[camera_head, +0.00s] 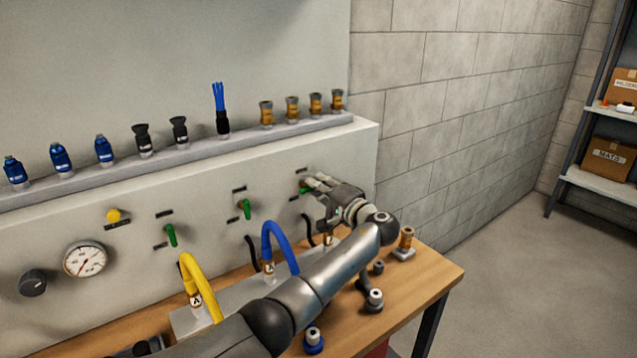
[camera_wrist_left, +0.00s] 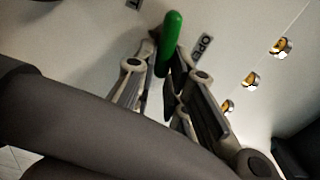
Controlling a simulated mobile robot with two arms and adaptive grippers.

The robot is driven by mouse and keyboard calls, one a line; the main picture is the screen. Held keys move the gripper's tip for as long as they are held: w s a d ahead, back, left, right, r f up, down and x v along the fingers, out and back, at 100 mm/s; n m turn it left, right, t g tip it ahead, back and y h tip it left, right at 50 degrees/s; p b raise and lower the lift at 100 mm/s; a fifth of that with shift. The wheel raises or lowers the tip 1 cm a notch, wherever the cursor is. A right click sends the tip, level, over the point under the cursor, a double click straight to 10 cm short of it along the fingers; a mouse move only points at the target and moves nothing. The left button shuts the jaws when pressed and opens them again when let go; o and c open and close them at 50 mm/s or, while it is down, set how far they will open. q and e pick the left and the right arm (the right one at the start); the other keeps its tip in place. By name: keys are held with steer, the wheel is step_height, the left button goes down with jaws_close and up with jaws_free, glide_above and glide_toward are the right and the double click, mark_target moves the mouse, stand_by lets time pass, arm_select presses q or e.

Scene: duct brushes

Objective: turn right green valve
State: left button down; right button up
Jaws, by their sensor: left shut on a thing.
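The right green valve (camera_head: 303,185) is on the white panel near its right end, mostly hidden behind my left gripper in the head view. My left gripper (camera_head: 311,182) reaches across from the lower left and is shut on this valve's handle. In the left wrist view, the green handle (camera_wrist_left: 170,45) sticks out between the two fingertips of the gripper (camera_wrist_left: 158,68). A label reading "OPE" is just right of it. Two other green valves, a middle one (camera_head: 246,208) and a left one (camera_head: 171,235), are on the same panel. My right gripper is not in view.
A wooden bench (camera_head: 432,275) runs below the panel, with a yellow hose (camera_head: 196,280), a blue hose (camera_head: 279,238) and small fittings. A pressure gauge (camera_head: 85,259) is at left. Several fittings line the ledge (camera_head: 190,160) above. Floor at right is clear.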

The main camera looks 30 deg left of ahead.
arm_select(q)
steer(key=shift+f+m+p, duration=0.25)
steer(key=shift+m+p, duration=0.05)
steer(key=shift+m, duration=0.8)
steer(key=c, duration=1.5)
jaws_free()
steer(key=shift+d, duration=0.1)
steer(key=v, duration=1.2)
